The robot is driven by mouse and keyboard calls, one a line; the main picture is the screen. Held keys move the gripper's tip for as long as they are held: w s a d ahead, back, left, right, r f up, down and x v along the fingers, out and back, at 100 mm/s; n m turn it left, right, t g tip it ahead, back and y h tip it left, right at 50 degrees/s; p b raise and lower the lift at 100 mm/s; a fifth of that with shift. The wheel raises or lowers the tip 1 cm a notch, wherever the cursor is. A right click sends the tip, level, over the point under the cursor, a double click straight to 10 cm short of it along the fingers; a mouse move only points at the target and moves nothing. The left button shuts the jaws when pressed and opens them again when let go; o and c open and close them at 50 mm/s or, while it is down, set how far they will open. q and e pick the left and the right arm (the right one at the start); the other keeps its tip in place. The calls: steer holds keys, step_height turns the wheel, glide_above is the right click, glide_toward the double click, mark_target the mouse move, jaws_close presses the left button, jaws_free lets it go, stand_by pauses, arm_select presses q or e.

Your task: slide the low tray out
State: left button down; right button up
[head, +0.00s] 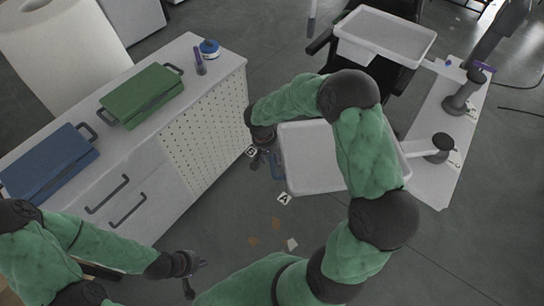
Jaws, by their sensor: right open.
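The low tray (305,150) is a pale, shallow, rectangular tray right of centre in the head view. My right arm crosses in front of it and hides part of its middle and right side. My left gripper (196,278) is low in the view, left of centre, away from the tray. Its fingers look spread, with nothing between them.
A higher white tray (385,37) stands at the upper right. A white cabinet (210,72) at the left bears a green case (140,95), a blue case (48,160) and a tape roll (209,47). Small tags (284,198) show near the low tray.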

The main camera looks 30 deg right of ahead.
jaws_close()
steer(key=w+a+b, duration=0.1)
steer(key=w+a, duration=0.1)
steer(key=a, duration=0.4)
steer(key=w+a+b, duration=0.2)
steer(key=w+a, duration=0.1)
steer(key=a, duration=0.4)
steer(key=shift+w+a, duration=0.3)
jaws_free()
steer(key=shift+d, duration=0.1)
steer(key=shift+r, duration=0.1)
step_height(320, 180, up, 12)
steer(key=a, duration=0.2)
steer(key=shift+w+f, duration=0.2)
steer(key=shift+w, duration=0.2)
